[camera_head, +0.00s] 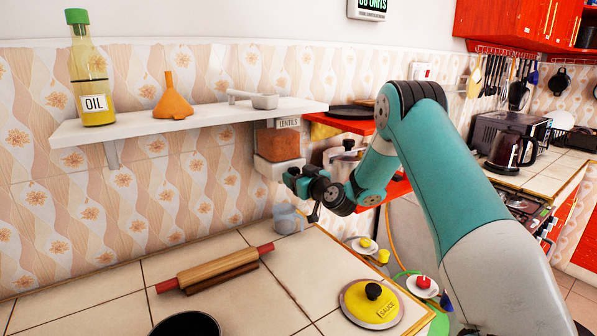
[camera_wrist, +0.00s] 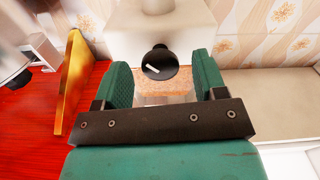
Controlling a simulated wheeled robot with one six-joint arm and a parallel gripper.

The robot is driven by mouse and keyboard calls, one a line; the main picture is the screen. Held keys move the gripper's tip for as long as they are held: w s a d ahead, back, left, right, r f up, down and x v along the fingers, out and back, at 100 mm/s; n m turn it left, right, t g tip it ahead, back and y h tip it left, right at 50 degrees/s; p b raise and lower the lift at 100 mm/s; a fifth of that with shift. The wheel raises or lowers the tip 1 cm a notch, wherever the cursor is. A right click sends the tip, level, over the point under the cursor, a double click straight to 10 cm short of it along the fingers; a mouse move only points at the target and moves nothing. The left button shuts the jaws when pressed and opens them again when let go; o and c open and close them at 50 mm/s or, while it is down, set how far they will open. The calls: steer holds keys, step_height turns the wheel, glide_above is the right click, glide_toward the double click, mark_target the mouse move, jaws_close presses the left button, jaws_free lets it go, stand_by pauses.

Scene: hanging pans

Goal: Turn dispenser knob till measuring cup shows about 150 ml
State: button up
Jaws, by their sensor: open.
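The lentil dispenser (camera_head: 278,144) hangs under the white shelf, with orange-brown lentils behind its clear wall and a label reading LENTILS. Its black round knob (camera_wrist: 160,64), with a white pointer line, faces me in the wrist view. My gripper (camera_wrist: 163,78) is open, its two green fingers on either side of the knob and slightly below it; I cannot tell whether they touch it. In the head view my gripper (camera_head: 290,178) is at the dispenser's lower front. The measuring cup (camera_head: 289,219) stands on the counter below the dispenser. Its level cannot be read.
An oil bottle (camera_head: 91,75), an orange funnel (camera_head: 173,98) and a grey scoop (camera_head: 262,101) stand on the shelf (camera_head: 215,113). A red shelf (camera_wrist: 32,118) is left of my gripper.

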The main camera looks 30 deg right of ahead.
steer(key=c, duration=0.9)
steer(key=shift+m, duration=0.3)
